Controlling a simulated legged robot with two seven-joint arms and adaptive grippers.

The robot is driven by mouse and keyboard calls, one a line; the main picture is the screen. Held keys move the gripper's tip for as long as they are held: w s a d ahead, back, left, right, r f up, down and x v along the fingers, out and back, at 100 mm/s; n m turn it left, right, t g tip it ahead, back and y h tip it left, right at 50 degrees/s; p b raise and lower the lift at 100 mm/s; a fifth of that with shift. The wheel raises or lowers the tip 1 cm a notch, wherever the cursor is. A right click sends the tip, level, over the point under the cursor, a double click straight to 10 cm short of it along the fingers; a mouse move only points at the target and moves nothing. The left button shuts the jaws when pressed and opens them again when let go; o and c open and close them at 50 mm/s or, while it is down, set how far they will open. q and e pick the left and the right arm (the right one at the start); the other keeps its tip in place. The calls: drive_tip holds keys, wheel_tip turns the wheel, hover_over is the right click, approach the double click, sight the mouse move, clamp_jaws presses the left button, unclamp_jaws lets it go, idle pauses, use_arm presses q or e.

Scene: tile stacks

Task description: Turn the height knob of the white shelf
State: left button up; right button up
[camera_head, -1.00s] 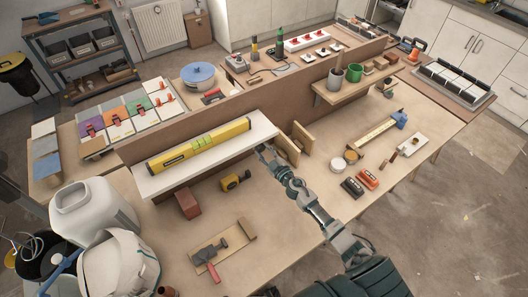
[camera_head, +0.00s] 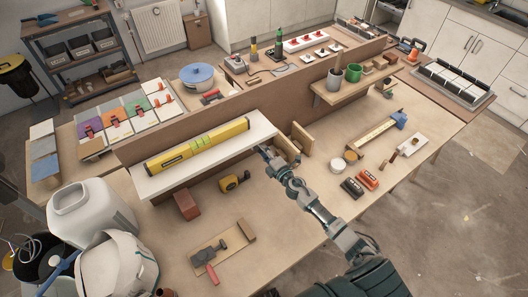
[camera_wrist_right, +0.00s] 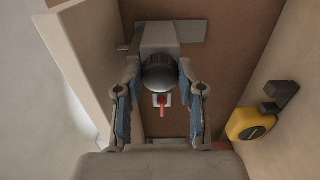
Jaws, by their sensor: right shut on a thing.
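The white shelf (camera_head: 150,184) is mounted on the brown upright panel and carries a yellow spirit level (camera_head: 198,144). In the right wrist view the shelf board (camera_wrist_right: 80,62) runs down the left side. The dark round height knob (camera_wrist_right: 160,73) sits on a grey bracket (camera_wrist_right: 158,37) fixed to the panel, with a small red pointer (camera_wrist_right: 163,108) just below it. My right gripper (camera_head: 265,150) is at the shelf's right end, below its edge. In the wrist view its fingers (camera_wrist_right: 159,90) are closed around the knob from both sides. The knob is hidden in the head view. My left gripper is out of view.
A yellow tape measure (camera_head: 234,182) and a red-brown block (camera_head: 187,204) stand on the bench below the shelf. Wooden brackets (camera_head: 302,138) stand just right of my right gripper. The bench between the tape measure and my right forearm is clear.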

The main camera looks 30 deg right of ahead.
drive_tip(key=n, duration=0.6)
drive_tip(key=shift+s+a+f+n, duration=0.1)
drive_tip(key=shift+a+n, duration=0.05)
drive_tip(key=shift+n, duration=0.15)
drive_tip(key=n, duration=0.4)
drive_tip(key=shift+a+f, duration=0.1)
drive_tip(key=shift+f, duration=0.05)
drive_tip(key=shift+n, duration=0.5)
drive_tip(key=shift+s+f, duration=0.1)
drive_tip(key=o, duration=1.1)
drive_tip(key=shift+o, duration=0.2)
drive_tip(key=shift+w, duration=0.2)
drive_tip(key=shift+r, duration=0.2)
